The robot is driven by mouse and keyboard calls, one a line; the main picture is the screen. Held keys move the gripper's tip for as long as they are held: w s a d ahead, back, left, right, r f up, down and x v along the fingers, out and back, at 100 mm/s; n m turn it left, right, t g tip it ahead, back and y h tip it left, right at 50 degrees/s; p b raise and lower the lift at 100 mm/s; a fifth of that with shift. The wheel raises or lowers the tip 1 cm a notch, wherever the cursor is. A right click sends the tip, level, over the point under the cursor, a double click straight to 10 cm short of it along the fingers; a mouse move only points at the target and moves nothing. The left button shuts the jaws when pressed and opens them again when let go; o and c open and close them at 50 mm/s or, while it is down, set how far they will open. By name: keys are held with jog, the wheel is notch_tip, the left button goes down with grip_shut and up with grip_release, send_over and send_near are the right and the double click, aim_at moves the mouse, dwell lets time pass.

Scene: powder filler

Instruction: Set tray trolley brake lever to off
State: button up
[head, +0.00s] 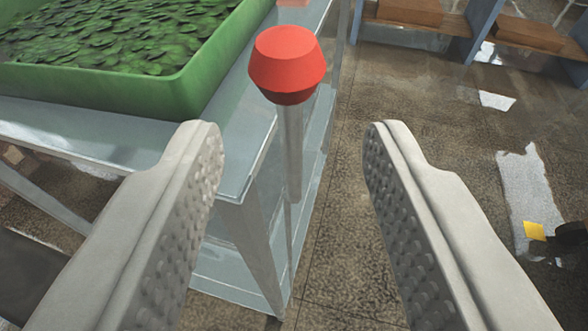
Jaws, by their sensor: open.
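The brake lever (291,150) is a thin grey metal rod with a red faceted knob (287,65) on top. It stands upright at the corner of the tray trolley (232,160), a grey metal frame. My gripper (288,135) is open and empty, with its two grey studded fingers spread wide. In the picture the lever shows between the fingers, nearer the left one, with the knob above the fingertips. I see no contact between fingers and lever. The lever's lower end is partly hidden by the trolley frame.
A green tray (185,85) full of green leaf-like pieces sits on the trolley top at left. Shelving with brown boxes (410,12) stands at the back right. The brown tiled floor right of the trolley is mostly clear, with pale patches and a small yellow item (535,231).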

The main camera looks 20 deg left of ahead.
jog(key=v, duration=0.7)
jog(key=shift+c, duration=0.4)
jog(key=shift+f+n, duration=0.1)
jog(key=shift+n, duration=0.2)
jog(key=c, duration=0.7)
jog(key=shift+f+n, duration=0.1)
jog(key=shift+n, duration=0.5)
grip_shut()
jog(key=n+y, duration=0.5)
jog(key=n, duration=1.4)
send_over(291, 148)
jog(key=s, duration=0.5)
jog(key=shift+w+d+f, duration=0.1)
jog(key=shift+d+f, duration=0.05)
jog(key=shift+f, duration=0.4)
jog(key=shift+w+d+f, duration=0.1)
jog(key=shift+d+f, duration=0.05)
jog(key=shift+f, duration=0.4)
